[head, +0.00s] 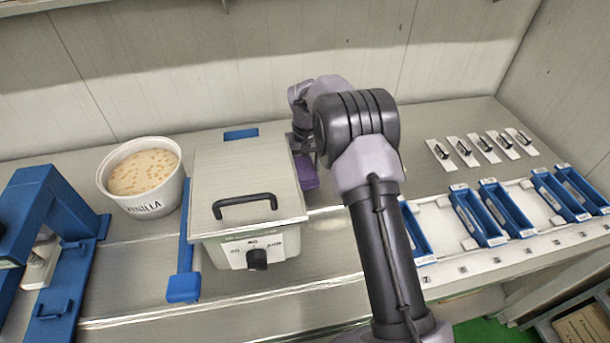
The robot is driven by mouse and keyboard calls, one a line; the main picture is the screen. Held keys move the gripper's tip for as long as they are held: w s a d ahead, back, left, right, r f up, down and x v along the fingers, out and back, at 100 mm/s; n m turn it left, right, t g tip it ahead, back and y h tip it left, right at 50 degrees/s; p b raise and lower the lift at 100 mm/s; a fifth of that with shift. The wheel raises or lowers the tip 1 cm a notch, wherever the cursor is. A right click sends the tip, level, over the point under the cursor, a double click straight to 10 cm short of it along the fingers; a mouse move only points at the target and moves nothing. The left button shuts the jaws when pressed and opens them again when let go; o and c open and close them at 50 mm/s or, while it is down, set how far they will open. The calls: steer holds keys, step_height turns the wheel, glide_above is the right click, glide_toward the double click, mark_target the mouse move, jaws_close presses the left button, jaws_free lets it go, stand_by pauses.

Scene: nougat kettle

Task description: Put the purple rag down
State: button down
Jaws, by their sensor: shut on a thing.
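The purple rag (308,177) shows as a small patch at the right side of the metal kettle box, partly hidden by my arm. My gripper (303,153) is just above it, pointing down beside the kettle, and is shut on the rag. The fingertips are small and mostly hidden by my wrist. I cannot tell whether the rag touches the counter or the kettle's side.
The kettle (245,175) has a lid with a black handle and a front knob. A tub marked vanilla (146,178) stands left of it, beside a blue stand (60,245). Several blue trays (475,215) and small white plates (478,148) are at right. Counter (430,118) behind them is clear.

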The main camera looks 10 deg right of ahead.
mark_target(305, 170)
steer(key=shift+f, duration=1.4)
steer(key=shift+c, duration=2.1)
jaws_free()
step_height(305, 170, up, 12)
steer(key=s+p, duration=0.1)
steer(key=p, duration=0.2)
steer(key=shift+r, duration=0.15)
